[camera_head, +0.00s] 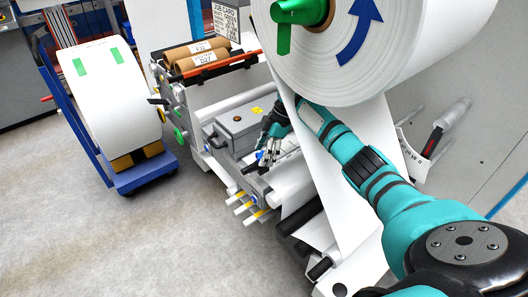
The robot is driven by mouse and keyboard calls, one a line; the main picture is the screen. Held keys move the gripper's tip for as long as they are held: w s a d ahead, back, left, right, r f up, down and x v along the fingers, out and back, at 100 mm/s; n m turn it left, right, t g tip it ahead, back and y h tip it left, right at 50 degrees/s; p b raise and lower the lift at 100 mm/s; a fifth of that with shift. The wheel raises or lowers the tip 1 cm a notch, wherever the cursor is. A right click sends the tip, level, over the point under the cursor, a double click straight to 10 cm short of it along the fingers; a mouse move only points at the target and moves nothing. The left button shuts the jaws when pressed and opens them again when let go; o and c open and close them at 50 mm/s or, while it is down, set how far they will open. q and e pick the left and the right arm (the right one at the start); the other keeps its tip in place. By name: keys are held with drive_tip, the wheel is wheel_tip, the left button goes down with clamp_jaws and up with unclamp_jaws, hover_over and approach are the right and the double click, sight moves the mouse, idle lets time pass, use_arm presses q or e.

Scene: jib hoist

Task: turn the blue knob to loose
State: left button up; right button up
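A small blue knob (260,155) sits on the grey splicing unit in the middle of the view, mostly hidden by my fingers. My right gripper (265,150) points down at the knob, its arm reaching in from the right. The fingers are close around or beside the knob; I cannot tell whether they touch it or how far they are closed. The knob's setting and any markings by it are too small to read. My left gripper is not in view.
A large white roll (400,60) with a blue arrow hangs above my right arm, its web running down beside the gripper. A grey box (238,126) is left of the gripper. A blue cart (145,175) carries another white roll (108,95). The floor at lower left is clear.

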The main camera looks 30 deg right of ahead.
drive_tip(key=shift+d+r, duration=0.1)
drive_tip(key=shift+r, duration=0.1)
drive_tip(key=s+d, duration=0.3)
drive_tip(key=d, duration=0.8)
drive_tip(key=shift+s+d+r, duration=0.25)
drive_tip(key=shift+d+r, duration=0.1)
drive_tip(key=shift+d, duration=0.05)
